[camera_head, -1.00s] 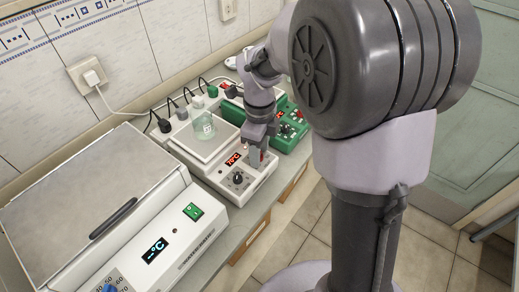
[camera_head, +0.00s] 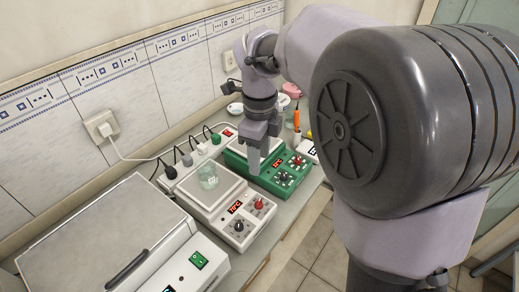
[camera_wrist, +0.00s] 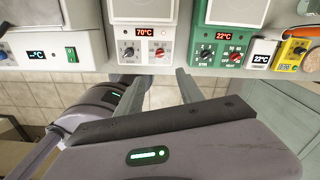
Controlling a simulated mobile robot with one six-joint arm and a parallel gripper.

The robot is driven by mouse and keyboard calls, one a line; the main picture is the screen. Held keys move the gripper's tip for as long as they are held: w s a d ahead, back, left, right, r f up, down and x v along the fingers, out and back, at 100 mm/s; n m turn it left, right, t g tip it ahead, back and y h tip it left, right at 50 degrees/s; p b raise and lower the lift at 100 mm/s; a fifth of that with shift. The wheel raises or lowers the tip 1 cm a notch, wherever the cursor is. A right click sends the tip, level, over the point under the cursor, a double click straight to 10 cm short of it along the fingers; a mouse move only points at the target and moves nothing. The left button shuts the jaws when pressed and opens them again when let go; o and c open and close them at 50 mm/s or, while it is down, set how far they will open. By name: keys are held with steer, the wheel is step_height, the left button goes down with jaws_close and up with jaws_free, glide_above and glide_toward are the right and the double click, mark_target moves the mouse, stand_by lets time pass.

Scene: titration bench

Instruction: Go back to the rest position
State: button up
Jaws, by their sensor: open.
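My gripper (camera_head: 256,160) points down above the bench, over the gap near the white and green hotplates. In the wrist view my gripper (camera_wrist: 158,84) has its two fingers apart with nothing between them. The white hotplate (camera_head: 236,224) shows a red 70°C display and has a dark knob and a red knob.
A large white lidded bath (camera_head: 105,240) stands at the front left. A power strip (camera_head: 185,165) with several plugs and cables runs along the wall. An orange-handled tool (camera_head: 296,118) and small items stand at the far end. Tiled floor (camera_head: 325,245) is open beside the bench.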

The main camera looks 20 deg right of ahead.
steer(key=shift+r, duration=0.1)
stand_by(0.3)
steer(key=s+a+r+n+t+y, duration=0.1)
steer(key=s+a+n+t, duration=0.1)
steer(key=s+n, duration=0.7)
steer(key=s+a+r+n+t+y, duration=0.1)
steer(key=s+a+n+t, duration=0.1)
steer(key=s+n, duration=0.8)
steer(key=shift+r+n+t+b, duration=0.15)
steer(key=shift+n+t+b, duration=0.25)
steer(key=shift+n+t, duration=0.65)
